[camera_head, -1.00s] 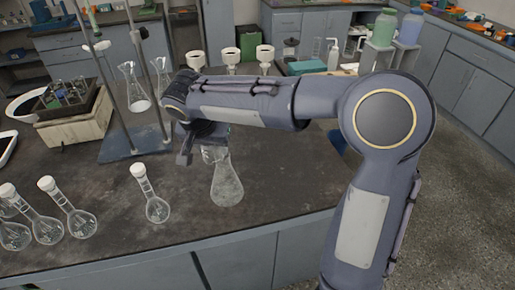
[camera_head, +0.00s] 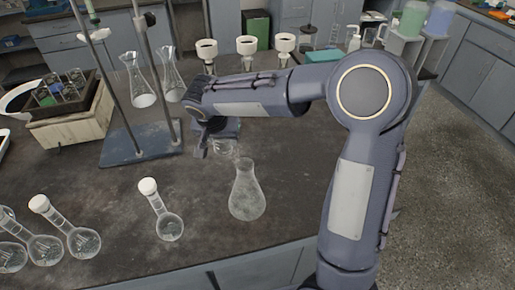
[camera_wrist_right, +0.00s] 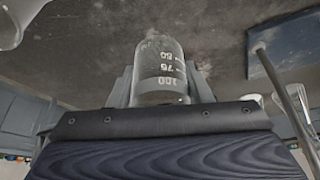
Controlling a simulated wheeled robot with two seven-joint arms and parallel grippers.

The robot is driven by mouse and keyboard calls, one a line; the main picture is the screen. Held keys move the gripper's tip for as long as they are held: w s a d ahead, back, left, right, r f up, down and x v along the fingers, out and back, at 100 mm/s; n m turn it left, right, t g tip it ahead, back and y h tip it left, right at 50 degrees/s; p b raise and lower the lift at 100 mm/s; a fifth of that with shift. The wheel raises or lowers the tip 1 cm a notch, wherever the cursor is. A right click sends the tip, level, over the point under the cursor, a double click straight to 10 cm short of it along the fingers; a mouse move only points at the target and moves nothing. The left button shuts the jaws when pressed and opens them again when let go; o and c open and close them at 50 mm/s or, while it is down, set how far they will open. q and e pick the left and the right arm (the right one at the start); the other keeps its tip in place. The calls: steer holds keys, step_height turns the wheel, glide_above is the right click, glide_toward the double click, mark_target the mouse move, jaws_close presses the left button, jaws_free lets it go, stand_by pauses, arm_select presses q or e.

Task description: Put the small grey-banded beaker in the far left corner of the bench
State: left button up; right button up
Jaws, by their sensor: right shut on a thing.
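A small clear beaker with white graduation marks (camera_wrist_right: 160,68) is between the two fingers of my right gripper (camera_wrist_right: 160,85) in the right wrist view. The gripper is shut on it. In the head view my right gripper (camera_head: 214,150) is over the middle of the dark bench (camera_head: 110,190), and part of the beaker (camera_head: 225,147) shows beside the fingers. The gap between the beaker and the bench top is hard to tell. My left gripper is not in view.
A conical flask (camera_head: 246,192) stands just in front of the gripper. A stand with a blue base (camera_head: 140,146) and two tall flasks are behind. A round flask (camera_head: 169,225) and several others are at front left. A wooden box (camera_head: 68,122) stands at left.

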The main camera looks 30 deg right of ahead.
steer(key=w+d+f, duration=0.2)
steer(key=w+d+f+p, duration=0.1)
steer(key=w+d+f, duration=0.1)
steer(key=d+f, duration=0.1)
steer(key=w+d+f+p, duration=0.1)
steer(key=w+d+f, duration=0.1)
steer(key=d, duration=0.1)
steer(key=shift+f, duration=0.35)
steer(key=f, duration=0.4)
steer(key=shift+w+d, duration=0.2)
steer(key=shift+r, duration=0.15)
steer(key=shift+f, duration=0.2)
steer(key=o, duration=1)
steer(key=shift+r, duration=0.1)
